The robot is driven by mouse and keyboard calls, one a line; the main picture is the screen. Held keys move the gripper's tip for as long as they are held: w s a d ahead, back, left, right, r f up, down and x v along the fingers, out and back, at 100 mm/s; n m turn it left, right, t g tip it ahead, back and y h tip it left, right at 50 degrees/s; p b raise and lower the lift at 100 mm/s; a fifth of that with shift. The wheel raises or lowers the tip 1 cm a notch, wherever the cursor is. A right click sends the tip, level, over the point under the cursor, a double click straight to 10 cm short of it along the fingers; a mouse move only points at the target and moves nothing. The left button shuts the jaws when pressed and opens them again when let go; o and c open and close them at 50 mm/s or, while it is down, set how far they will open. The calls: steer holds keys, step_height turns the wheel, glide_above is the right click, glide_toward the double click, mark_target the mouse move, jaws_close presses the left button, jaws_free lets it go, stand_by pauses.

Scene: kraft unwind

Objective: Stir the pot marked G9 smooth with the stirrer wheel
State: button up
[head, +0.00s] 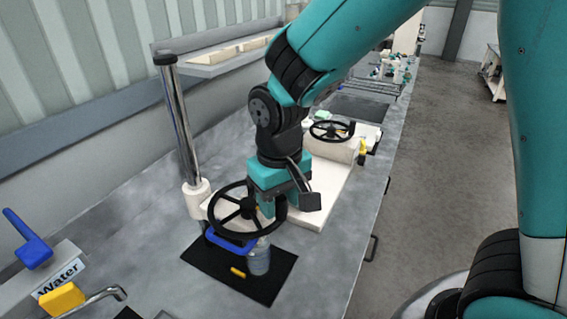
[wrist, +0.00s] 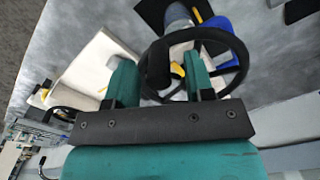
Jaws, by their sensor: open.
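The black spoked stirrer wheel (head: 240,207) lies roughly level above a dark mat, next to the chrome post. My gripper (head: 268,208) points down at the wheel's right side. In the wrist view the open fingers of my gripper (wrist: 158,68) stand apart, with part of the wheel rim (wrist: 238,52) showing between them; I cannot tell whether they touch it. A greyish clear pot (head: 258,258) stands on the mat just in front of the wheel, and also shows in the wrist view (wrist: 178,13). No G9 mark is readable. Its contents are hidden.
A blue part (head: 230,241) sits under the wheel, and a yellow piece (head: 238,273) lies beside the pot on the dark mat (head: 268,290). The chrome post (head: 178,125) rises at left. A second wheel (head: 332,130) stands farther back. The front right bench is clear.

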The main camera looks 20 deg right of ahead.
step_height(320, 180, up, 17)
steer(key=b, duration=0.2)
steer(key=shift+f, duration=0.2)
stand_by(1.0)
steer(key=s+a+f+n+y+b, duration=0.1)
steer(key=s+f+n+y, duration=0.3)
steer(key=s+f, duration=0.7)
steer(key=s+n+b, duration=0.1)
steer(key=s, duration=0.2)
steer(key=shift+a+f+b, duration=0.2)
steer(key=shift+a+b, duration=0.1)
